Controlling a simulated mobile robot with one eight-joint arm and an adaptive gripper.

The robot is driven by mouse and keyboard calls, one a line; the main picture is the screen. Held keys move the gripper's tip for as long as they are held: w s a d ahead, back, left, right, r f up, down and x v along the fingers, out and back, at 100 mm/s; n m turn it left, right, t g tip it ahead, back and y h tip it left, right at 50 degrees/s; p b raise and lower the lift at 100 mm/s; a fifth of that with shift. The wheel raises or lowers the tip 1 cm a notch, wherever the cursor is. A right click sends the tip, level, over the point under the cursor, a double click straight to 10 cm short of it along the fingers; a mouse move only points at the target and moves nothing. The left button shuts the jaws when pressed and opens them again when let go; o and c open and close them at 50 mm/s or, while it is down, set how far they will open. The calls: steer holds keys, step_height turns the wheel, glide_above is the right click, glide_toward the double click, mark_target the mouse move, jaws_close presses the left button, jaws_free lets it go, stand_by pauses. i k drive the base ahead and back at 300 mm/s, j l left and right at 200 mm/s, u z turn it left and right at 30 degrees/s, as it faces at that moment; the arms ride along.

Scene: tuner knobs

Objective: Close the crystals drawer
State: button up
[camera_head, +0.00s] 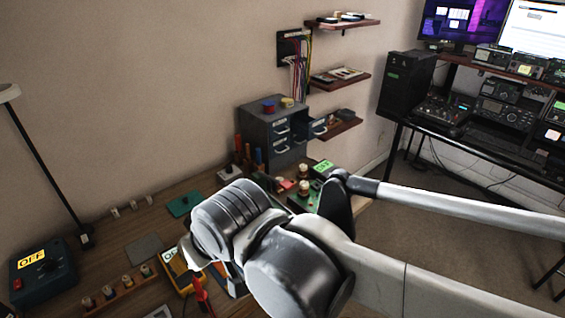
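A dark grey metal drawer cabinet (257,133) stands at the back of the workbench against the wall. Several drawers with pale handles and small labels show on its front. One blue-grey drawer (313,128) at the upper right sticks out from the front; the others in sight look flush. The labels are too small to read, so I cannot tell which is the crystals drawer. My gripper (192,258) is only partly in view at the end of my arm, low over the bench and well in front of the cabinet. Its fingers are not clear.
Red and blue upright tools (248,155) stand left of the cabinet. A green circuit board (303,198) lies in front of it, partly behind my arm. A wall shelf (340,126) is close to the open drawer's right. A box marked OFF (42,272) sits at the bench's left.

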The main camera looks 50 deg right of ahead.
mark_target(299, 121)
steer(key=z, duration=1.75)
steer(key=i, duration=0.85)
